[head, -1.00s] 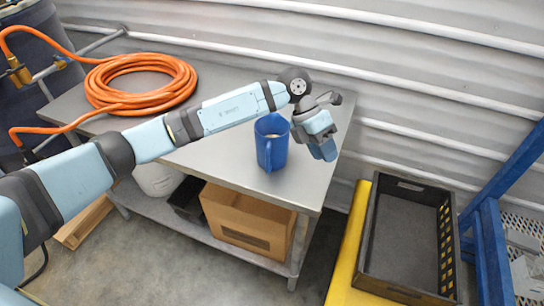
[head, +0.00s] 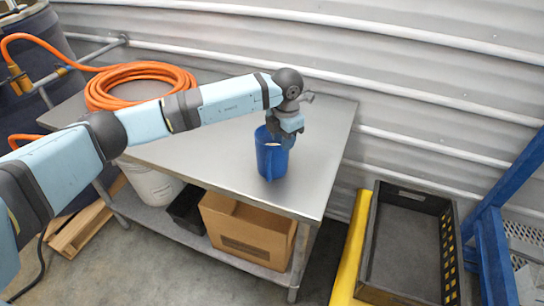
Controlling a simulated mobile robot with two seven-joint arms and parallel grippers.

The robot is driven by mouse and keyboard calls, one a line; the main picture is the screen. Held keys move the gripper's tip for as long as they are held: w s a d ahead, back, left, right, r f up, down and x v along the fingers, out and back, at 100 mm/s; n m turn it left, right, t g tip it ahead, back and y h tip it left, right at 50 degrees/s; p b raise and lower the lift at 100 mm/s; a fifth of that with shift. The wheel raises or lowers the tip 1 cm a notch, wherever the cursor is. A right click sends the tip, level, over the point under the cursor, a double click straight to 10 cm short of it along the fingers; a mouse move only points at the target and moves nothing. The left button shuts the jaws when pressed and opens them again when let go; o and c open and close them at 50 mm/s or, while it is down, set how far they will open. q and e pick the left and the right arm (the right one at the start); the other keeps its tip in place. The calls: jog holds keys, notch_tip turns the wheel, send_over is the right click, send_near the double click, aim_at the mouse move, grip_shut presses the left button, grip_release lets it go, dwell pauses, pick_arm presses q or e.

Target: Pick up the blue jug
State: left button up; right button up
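The blue jug (head: 270,160) stands upright on the grey metal table (head: 225,165), toward the table's right part. Something pale shows inside its mouth. My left gripper (head: 285,138) points down at the jug's back right rim. Its fingertips are hidden at the rim, so I cannot tell whether they touch the jug or are open or shut. My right gripper is not in view.
A coiled orange hose (head: 140,84) lies at the table's back left. A cardboard box (head: 245,232) and a black bin (head: 187,208) sit on the lower shelf. A black crate (head: 405,245) stands at the right. The tabletop around the jug is clear.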

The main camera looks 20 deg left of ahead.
pick_arm(q)
jog(key=p, duration=0.1)
send_over(282, 166)
notch_tip(282, 166, down, 5)
jog(key=shift+f, duration=0.15)
grip_shut()
